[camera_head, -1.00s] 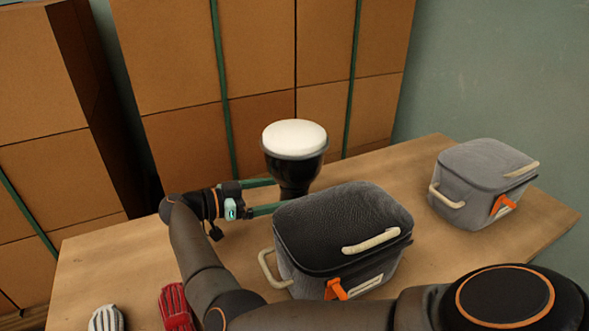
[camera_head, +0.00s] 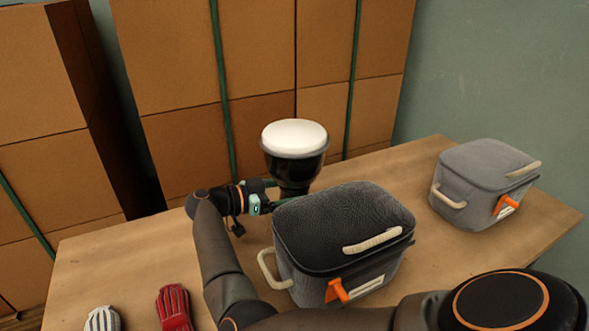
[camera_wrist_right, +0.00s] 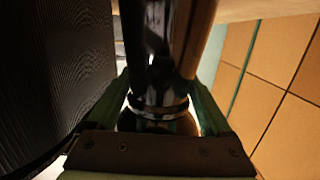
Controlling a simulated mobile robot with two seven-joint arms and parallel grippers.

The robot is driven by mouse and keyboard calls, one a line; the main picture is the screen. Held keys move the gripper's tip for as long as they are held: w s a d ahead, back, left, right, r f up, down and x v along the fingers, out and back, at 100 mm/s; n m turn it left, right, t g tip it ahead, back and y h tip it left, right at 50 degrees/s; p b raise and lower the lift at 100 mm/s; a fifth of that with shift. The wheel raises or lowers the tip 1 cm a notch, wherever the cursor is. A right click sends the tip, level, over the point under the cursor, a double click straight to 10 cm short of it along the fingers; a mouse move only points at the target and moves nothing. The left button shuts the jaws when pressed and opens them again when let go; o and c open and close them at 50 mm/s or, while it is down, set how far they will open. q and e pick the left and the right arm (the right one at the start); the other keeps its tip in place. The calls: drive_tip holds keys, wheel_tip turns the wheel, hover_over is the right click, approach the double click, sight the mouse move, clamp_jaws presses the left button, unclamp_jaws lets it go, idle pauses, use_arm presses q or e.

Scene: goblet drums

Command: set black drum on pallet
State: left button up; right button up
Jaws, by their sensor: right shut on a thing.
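The black drum (camera_head: 296,155), a goblet shape with a white head, stands upright at the back of the wooden table, behind the dark lidded container. In the right wrist view its glossy black body (camera_wrist_right: 165,40) runs between the green fingers, with a ringed narrow part near the palm. My right gripper (camera_head: 284,203) reaches in from the left of the drum and is shut on it low down. The drum's foot is hidden in the head view. My left gripper is not in view. I see no pallet.
A dark lidded container (camera_head: 345,235) stands close in front of the drum. A grey container (camera_head: 482,180) stands at the table's right. A red glove (camera_head: 174,308) and a white glove (camera_head: 102,320) lie front left. Strapped cardboard boxes (camera_head: 170,60) stand behind the table (camera_head: 120,262).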

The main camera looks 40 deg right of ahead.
clamp_jaws()
drive_tip(key=shift+r, duration=0.1)
idle(0.4)
